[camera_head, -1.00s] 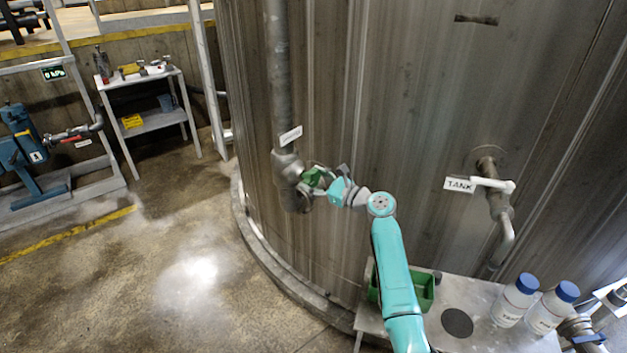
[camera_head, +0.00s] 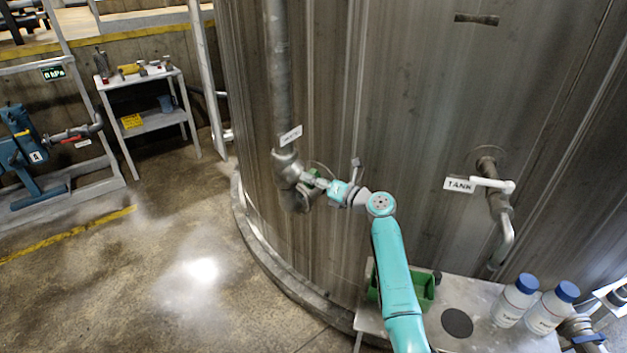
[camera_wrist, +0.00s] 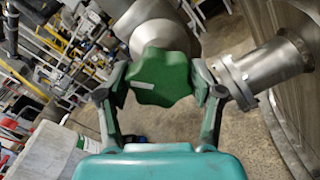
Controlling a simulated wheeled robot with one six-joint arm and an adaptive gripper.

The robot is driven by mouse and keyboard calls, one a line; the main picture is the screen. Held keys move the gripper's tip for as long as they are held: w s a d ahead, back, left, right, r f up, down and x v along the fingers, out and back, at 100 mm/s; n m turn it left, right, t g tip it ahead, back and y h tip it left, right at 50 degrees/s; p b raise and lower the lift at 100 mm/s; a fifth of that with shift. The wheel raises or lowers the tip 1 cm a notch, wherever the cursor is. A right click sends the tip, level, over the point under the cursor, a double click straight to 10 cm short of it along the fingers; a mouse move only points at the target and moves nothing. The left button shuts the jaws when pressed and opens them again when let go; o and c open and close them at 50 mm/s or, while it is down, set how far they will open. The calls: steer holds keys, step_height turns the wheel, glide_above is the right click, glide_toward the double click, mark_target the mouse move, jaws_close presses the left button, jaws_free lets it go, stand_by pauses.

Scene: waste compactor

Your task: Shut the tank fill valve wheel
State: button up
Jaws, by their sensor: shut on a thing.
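The green lobed valve wheel (camera_wrist: 160,80) with a pale mark on its face sits on a grey metal valve body in the wrist view. The fingers of my gripper (camera_wrist: 162,92) are on either side of the wheel and shut on it. In the head view, my gripper (camera_head: 322,184) reaches the valve on the vertical pipe (camera_head: 281,70) at the tank's left side. The wheel (camera_head: 312,180) is mostly hidden there by the gripper. A small white label (camera_head: 290,135) hangs above the valve; its text is too small to read.
The large metal tank (camera_head: 420,100) stands close behind the arm. A bench (camera_head: 480,340) at the lower right holds two blue-capped bottles (camera_head: 513,300) and a green tray (camera_head: 425,292). A tap labelled TANK (camera_head: 496,190) juts from the tank.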

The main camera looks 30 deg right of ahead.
steer(key=shift+f+m, duration=0.1)
steer(key=shift+m, duration=1.8)
steer(key=o, duration=1.1)
steer(key=shift+o, duration=0.2)
